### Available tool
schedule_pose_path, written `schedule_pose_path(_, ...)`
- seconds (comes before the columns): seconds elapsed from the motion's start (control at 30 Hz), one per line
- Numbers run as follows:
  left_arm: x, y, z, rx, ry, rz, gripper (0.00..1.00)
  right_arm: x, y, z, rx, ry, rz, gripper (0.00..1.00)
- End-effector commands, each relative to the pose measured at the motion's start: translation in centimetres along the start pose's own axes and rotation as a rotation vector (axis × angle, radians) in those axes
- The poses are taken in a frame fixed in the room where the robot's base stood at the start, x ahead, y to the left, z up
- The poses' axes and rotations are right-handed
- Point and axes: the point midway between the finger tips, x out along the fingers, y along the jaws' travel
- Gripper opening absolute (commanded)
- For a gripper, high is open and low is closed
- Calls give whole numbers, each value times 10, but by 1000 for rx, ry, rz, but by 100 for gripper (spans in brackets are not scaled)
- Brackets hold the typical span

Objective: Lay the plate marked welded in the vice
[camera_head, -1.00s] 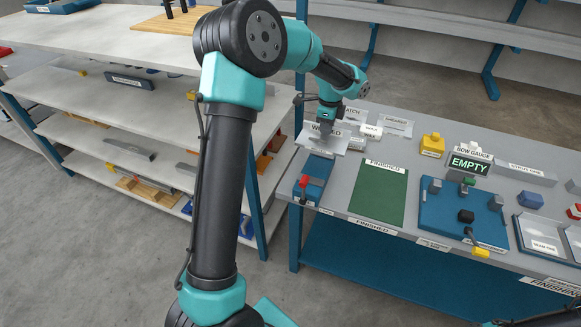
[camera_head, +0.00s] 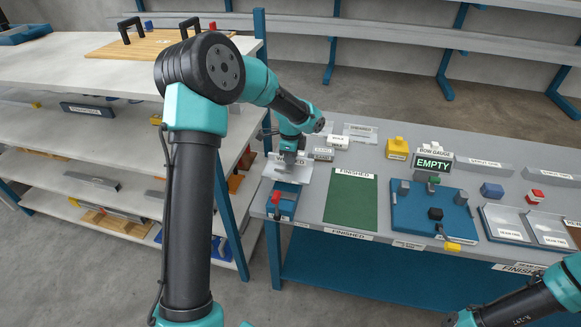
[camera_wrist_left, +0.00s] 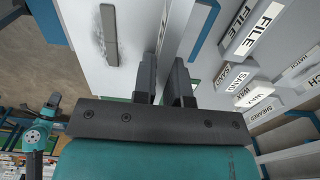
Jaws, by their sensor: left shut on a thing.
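The plate (camera_head: 300,176) is a pale metal sheet, seen in the head view at the near left end of the bench. Its label reads WELDED in the earlier frame but is partly hidden by the gripper now. My left gripper (camera_head: 288,161) is shut on the plate. In the left wrist view its two dark fingers (camera_wrist_left: 165,85) point at a pale sheet surface. The vice (camera_head: 285,208), blue with a red-topped handle, is just below and in front of the plate; the plate overlaps it in the picture, and I cannot tell whether they touch. My right gripper is out of view.
A green mat (camera_head: 352,203) marked FINISHED lies right of the vice. A blue jig board (camera_head: 420,222) with posts and an EMPTY sign (camera_head: 433,163) stand farther right. Labelled blocks, including FILE (camera_wrist_left: 258,28), lie behind. A shelf rack (camera_head: 120,160) stands close on the left.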

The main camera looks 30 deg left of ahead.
Motion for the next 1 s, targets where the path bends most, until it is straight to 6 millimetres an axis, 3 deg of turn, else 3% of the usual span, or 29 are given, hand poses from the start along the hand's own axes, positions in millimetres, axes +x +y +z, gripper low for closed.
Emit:
schedule_pose_path(0.37,3,-1,0,0,0,-3,0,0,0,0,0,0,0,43)
schedule_pose_path(0.7,37,-1,0,1,0,-2,0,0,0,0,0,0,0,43)
schedule_pose_path(1.0,40,-1,0,1,0,-3,0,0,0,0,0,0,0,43)
